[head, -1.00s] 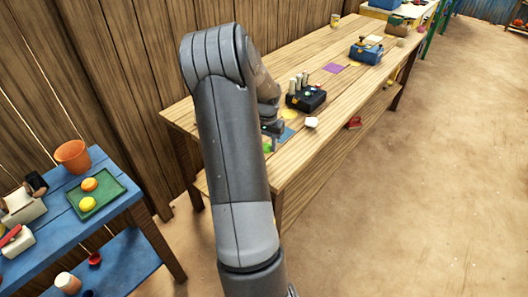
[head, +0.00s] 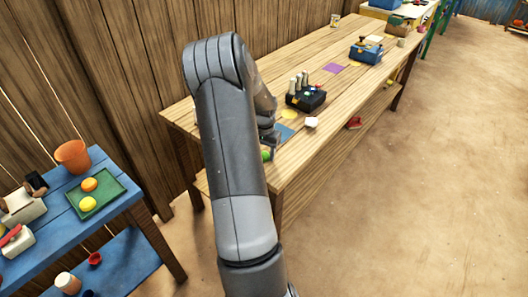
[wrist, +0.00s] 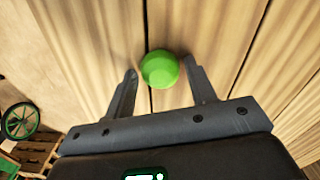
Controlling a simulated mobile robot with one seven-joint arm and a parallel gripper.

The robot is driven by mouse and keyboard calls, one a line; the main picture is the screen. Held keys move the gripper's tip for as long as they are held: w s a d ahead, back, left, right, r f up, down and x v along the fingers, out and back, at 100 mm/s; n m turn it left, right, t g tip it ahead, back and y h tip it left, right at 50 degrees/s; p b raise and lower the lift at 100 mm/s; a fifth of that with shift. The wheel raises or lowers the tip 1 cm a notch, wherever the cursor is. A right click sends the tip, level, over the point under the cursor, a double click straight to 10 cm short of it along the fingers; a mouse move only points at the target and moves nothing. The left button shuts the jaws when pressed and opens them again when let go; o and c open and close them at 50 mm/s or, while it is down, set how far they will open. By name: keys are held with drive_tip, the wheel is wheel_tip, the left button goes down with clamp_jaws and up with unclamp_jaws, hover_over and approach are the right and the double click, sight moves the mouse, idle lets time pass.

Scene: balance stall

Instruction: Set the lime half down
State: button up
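The lime half (wrist: 159,69) is a green rounded piece with a flat, lighter face. In the wrist view it appears between the tips of my gripper (wrist: 160,69), with a narrow gap showing on each side, so the fingers look open. It seems to be on the wooden table (wrist: 230,30), though its contact with the planks is hard to see. In the head view the lime half (head: 267,155) shows small and green near the table's near left end, just below my gripper, which my arm partly hides.
A blue mat (head: 286,132) and a pale block (head: 311,123) lie near the gripper. A black box (head: 305,99) with grey cylinders stands behind. A blue side table (head: 60,232) at left holds a green tray (head: 118,184) and an orange pot (head: 73,156).

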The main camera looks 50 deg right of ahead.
drive_tip(key=shift+o, duration=1)
wheel_tip(320, 180, up, 12)
drive_tip(key=w+a+r+n+t, duration=0.25)
drive_tip(key=a+r, duration=0.55)
drive_tip(key=a, duration=0.5)
drive_tip(key=s+a+r+n, duration=0.1)
drive_tip(key=a+r+n, duration=0.15)
drive_tip(key=a, duration=0.45)
drive_tip(key=s+a+r+n, duration=0.1)
drive_tip(key=a+r+n, duration=0.1)
drive_tip(key=a+r, duration=0.35)
drive_tip(key=s+a+n+t, duration=0.1)
drive_tip(key=s+a+n, duration=0.3)
drive_tip(key=a, duration=0.5)
drive_tip(key=s+a+n+t, duration=0.2)
drive_tip(key=s+a+n, duration=0.2)
drive_tip(key=s+a, duration=0.4)
drive_tip(key=shift+s+a+r, duration=0.25)
drive_tip(key=shift+a+r, duration=0.1)
drive_tip(key=shift+a, duration=0.4)
